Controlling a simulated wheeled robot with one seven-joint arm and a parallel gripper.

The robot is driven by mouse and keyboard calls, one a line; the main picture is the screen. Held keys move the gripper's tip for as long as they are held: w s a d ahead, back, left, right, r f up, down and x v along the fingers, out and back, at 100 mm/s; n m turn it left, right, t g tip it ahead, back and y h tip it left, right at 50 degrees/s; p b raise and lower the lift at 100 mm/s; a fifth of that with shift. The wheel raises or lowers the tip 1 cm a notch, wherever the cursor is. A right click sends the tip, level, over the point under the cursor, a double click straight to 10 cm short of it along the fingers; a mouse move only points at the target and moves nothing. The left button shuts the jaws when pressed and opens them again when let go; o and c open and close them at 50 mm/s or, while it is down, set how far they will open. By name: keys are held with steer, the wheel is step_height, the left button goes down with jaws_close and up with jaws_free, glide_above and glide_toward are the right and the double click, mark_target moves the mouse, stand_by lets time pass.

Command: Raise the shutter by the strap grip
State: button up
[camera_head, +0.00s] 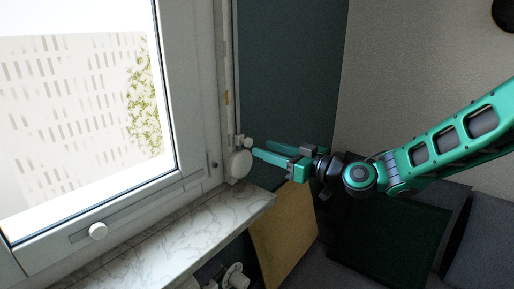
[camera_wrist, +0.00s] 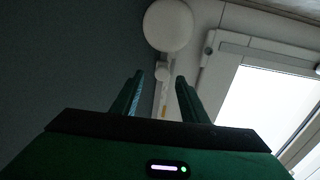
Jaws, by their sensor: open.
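In the head view, a narrow pale strap (camera_head: 228,85) runs down the wall beside the window frame. A small white knob-like piece, which looks like the strap grip (camera_head: 247,142), sits low on it, just above a round white strap winder (camera_head: 239,165). My gripper (camera_head: 256,149) points left with its fingertips close to the grip. In the wrist view, the two green fingers stand apart, and the small pale grip (camera_wrist: 162,73) shows between and beyond their tips. The round winder (camera_wrist: 168,25) is above it there. I cannot tell whether the fingers touch the grip.
The window (camera_head: 85,110) with its white frame fills the left of the head view. A marble sill (camera_head: 205,232) lies below it. A yellow panel (camera_head: 283,225) and dark cushions (camera_head: 390,235) are under my arm. A radiator valve (camera_head: 235,275) shows beneath the sill.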

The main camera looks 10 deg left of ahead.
steer(key=shift+v, duration=1.7)
steer(key=shift+w, duration=0.1)
steer(key=s+d+f+m+g+h, duration=0.1)
steer(key=s+d+f+m+h, duration=0.2)
steer(key=d, duration=0.7)
steer(key=s+d+f+m+g+h, duration=0.1)
steer(key=s+d+f+h, duration=0.1)
steer(key=d+f+h, duration=0.5)
steer(key=s+d+f+m+h, duration=0.2)
steer(key=s+d, duration=0.1)
steer(key=d, duration=0.9)
steer(key=s+d+m+g+h, duration=0.3)
steer(key=s+d+m, duration=0.2)
steer(key=s+d, duration=0.6)
steer(key=s+d+m+g, duration=0.1)
steer(key=s+d+m, duration=0.3)
steer(key=s, duration=0.4)
steer(key=s+d+m+g, duration=0.2)
steer(key=s+d+m, duration=0.2)
steer(key=s, duration=0.4)
steer(key=shift+s+d+h, duration=0.25)
steer(key=shift+d+h, duration=0.15)
steer(key=shift+d, duration=0.1)
